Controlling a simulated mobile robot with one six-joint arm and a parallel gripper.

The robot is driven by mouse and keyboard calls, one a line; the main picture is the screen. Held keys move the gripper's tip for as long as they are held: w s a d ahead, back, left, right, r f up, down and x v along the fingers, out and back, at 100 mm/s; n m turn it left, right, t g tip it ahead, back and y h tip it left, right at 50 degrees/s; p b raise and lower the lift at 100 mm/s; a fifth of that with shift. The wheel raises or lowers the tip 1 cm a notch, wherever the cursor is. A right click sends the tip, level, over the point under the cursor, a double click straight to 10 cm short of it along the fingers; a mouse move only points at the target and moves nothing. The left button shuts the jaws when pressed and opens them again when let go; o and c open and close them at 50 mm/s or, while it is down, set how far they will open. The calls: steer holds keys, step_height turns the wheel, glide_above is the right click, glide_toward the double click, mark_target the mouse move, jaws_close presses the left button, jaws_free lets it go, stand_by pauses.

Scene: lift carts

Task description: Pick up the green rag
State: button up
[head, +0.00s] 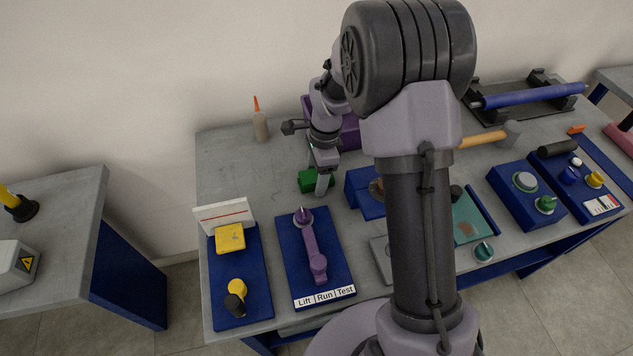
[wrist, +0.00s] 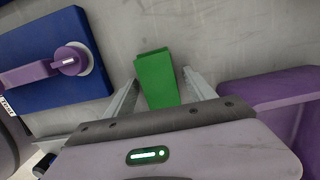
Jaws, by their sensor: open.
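The green rag (head: 314,181) lies on the grey table in the head view, partly hidden behind my gripper (head: 322,185). In the wrist view the green rag (wrist: 157,78) is a small folded block standing out against the grey tabletop. It sits between the two fingers of my gripper (wrist: 160,85), with a gap showing on either side. The fingers are open and point down at the table around the rag. The rag's near end is hidden by the gripper body.
A blue panel with a purple lever (head: 313,247) lies in front of the rag. A purple bin (head: 345,133) stands behind it, and a blue box (head: 364,195) is close on its right. A bottle (head: 260,122) stands at the back left.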

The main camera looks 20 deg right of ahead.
steer(key=shift+f, duration=0.15)
stand_by(0.4)
jaws_close()
step_height(320, 180, up, 11)
steer(key=p, duration=0.4)
steer(key=shift+f, duration=0.2)
